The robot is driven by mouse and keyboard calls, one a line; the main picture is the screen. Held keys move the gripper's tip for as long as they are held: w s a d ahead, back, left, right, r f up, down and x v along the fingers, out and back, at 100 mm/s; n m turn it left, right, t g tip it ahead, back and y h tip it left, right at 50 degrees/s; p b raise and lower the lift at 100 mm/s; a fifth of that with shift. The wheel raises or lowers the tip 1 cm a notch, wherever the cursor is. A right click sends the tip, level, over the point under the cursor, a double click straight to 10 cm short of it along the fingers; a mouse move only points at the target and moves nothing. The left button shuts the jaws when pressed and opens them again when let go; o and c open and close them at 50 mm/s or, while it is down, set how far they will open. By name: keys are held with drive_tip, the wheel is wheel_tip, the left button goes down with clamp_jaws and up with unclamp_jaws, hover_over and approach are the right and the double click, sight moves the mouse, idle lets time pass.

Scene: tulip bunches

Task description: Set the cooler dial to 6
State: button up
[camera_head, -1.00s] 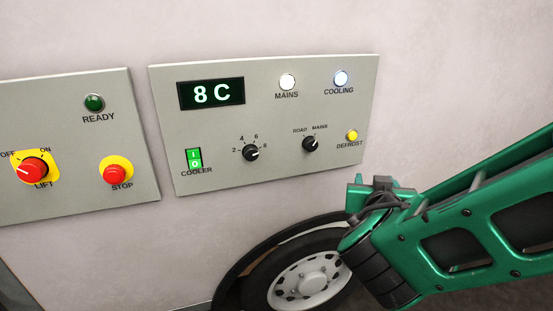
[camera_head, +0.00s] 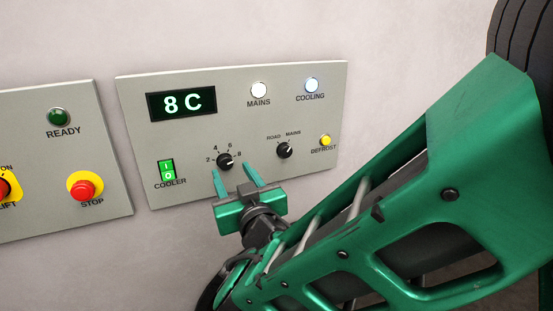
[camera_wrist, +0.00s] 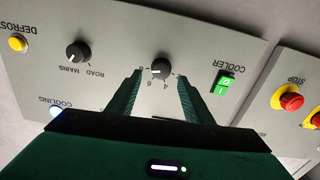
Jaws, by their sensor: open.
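The cooler dial (camera_head: 225,161) is a small black knob on the grey panel, with 2, 4, 6 and 8 marked around it. Its white pointer is toward the 8. The display (camera_head: 182,103) above it reads 8 C. My gripper (camera_head: 232,169) is open, its two green fingers pointing at the panel just below the dial in the head view. In the wrist view the dial (camera_wrist: 160,69) shows between the fingertips (camera_wrist: 160,76), one on each side. Contact with the knob cannot be made out.
The green cooler switch (camera_head: 166,170) is left of the dial. The road/mains knob (camera_head: 284,150) and yellow defrost button (camera_head: 325,140) are to the right. The mains lamp (camera_head: 259,90) and cooling lamp (camera_head: 312,85) are lit. A red stop button (camera_head: 84,188) is on the left panel.

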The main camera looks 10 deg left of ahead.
sight(229, 163)
drive_tip(key=shift+x, duration=2.35)
drive_tip(key=c, duration=1.1)
drive_tip(key=shift+o, duration=0.2)
drive_tip(key=shift+d, duration=0.35)
drive_tip(key=shift+a, duration=0.1)
